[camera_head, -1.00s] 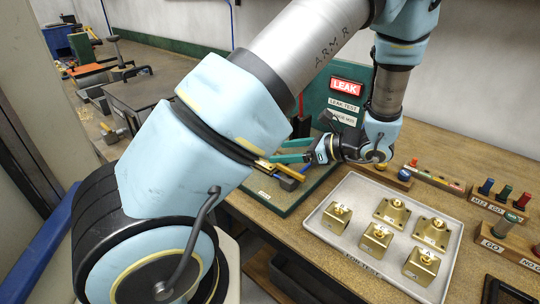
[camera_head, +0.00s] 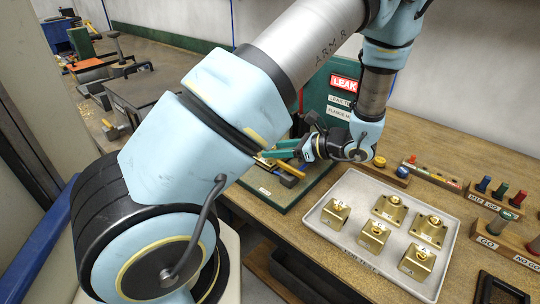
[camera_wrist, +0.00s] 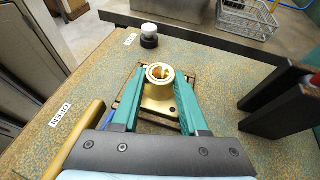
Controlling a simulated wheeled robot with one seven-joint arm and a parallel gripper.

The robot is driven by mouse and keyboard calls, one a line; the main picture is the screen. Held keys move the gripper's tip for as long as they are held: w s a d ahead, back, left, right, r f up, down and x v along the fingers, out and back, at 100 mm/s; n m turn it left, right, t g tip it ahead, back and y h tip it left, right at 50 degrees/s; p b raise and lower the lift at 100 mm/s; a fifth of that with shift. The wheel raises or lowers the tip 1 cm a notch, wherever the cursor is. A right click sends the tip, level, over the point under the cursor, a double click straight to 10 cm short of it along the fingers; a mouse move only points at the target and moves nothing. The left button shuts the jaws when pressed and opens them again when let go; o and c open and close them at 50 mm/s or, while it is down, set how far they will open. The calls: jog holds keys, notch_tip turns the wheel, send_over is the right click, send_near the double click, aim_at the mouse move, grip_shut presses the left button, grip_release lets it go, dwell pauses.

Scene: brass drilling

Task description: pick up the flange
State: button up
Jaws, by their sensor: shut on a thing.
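The flange (camera_wrist: 158,92) is a brass piece with a round upright collar on a square base with corner holes. In the wrist view it sits between the two green fingers of my gripper (camera_wrist: 157,110), which are shut on it. In the head view my gripper (camera_head: 285,150) reaches left over the green leak-test board, and the flange itself is hidden there. I cannot tell whether the flange's base still touches the surface below it.
A grey tray (camera_head: 345,240) with several brass blocks stands on the bench. Gauge blocks with coloured plugs (camera_head: 500,190) stand at the right. In the wrist view, a black-and-white knob (camera_wrist: 149,36), a wire basket (camera_wrist: 245,18) and a dark post (camera_wrist: 275,105) surround the gripper.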

grip_shut()
dwell(0.8)
